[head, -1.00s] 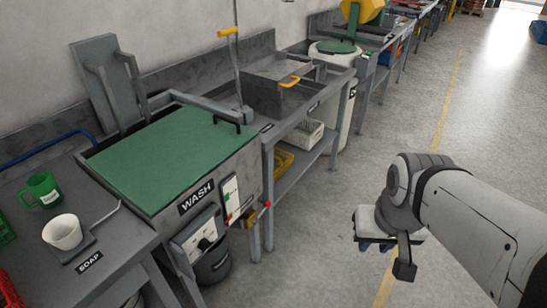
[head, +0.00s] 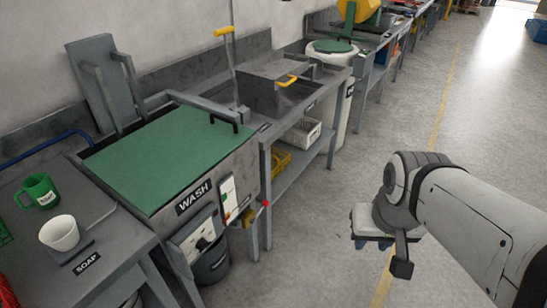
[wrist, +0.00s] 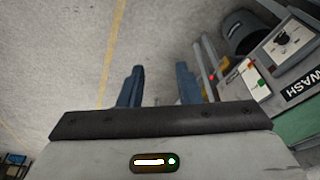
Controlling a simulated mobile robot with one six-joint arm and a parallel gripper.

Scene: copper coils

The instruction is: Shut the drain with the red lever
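The red lever's knob (head: 265,203) shows at the lower right corner of the WASH tank (head: 236,170), beside a brass-coloured drain fitting (head: 248,217). In the wrist view the red knob (wrist: 211,76) is a small spot to the right of the fingers. Whether the drain is open or shut is too small to tell. My gripper (head: 374,243) hangs over the floor, well to the right of the lever and apart from it. In the wrist view its two blue fingers (wrist: 159,86) stand apart with only floor between them. It is open and empty.
A dark bucket (head: 212,262) stands under the tank, behind a control box (head: 200,238). A green lid or sheet (head: 160,155) covers the tank. A bench with a white basket (head: 306,136) stands beyond. The floor (head: 335,230) between gripper and tank is clear.

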